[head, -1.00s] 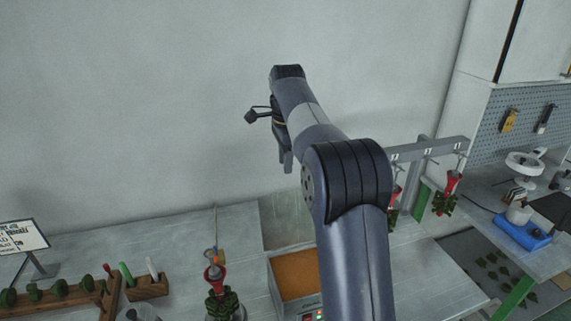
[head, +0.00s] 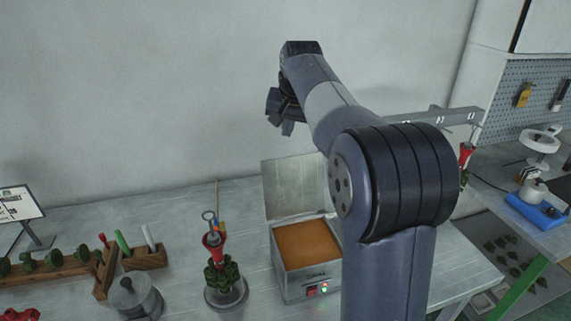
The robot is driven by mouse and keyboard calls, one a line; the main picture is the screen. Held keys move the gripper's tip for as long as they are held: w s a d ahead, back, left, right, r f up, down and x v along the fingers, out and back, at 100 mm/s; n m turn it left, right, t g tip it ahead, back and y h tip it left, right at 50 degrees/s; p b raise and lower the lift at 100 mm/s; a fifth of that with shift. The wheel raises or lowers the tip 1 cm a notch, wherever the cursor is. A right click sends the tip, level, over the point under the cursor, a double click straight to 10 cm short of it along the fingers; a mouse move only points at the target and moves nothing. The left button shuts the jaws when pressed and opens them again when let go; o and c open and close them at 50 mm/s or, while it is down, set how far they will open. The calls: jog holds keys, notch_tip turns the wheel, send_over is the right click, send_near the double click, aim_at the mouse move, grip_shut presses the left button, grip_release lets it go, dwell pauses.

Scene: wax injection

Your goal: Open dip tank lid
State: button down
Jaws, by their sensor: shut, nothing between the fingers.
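The dip tank (head: 296,287) is a grey metal box with orange wax (head: 307,244) inside, standing on the bench. Its flat grey lid (head: 292,188) stands raised at the back edge, leaning towards the wall, so the wax is uncovered. My arm hides the tank's right side and part of the lid. My gripper (head: 286,127) is small and dark, high above and behind the tank, apart from the lid. It is shut and empty; its fingertips are partly hidden.
A red-topped wax tree on a stand (head: 224,292) is left of the tank. Further left are a lidded metal pot (head: 136,300), a wooden tool holder (head: 147,259) and a sign (head: 18,206). A grey hanging rail (head: 462,116) stands behind my arm on the right.

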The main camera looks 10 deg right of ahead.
jog(key=w+f+n+t, duration=0.2)
jog(key=w+f+n, duration=0.3)
jog(key=f, duration=0.4)
jog(key=shift+s+a+r, duration=0.1)
jog(key=shift+s+r, duration=0.1)
jog(key=shift+s, duration=0.8)
jog(key=shift+s+a+r, duration=0.1)
jog(key=shift+s+r, duration=0.05)
jog(key=shift+s, duration=0.8)
jog(key=shift+d+f+b, duration=0.1)
jog(key=shift+b, duration=0.25)
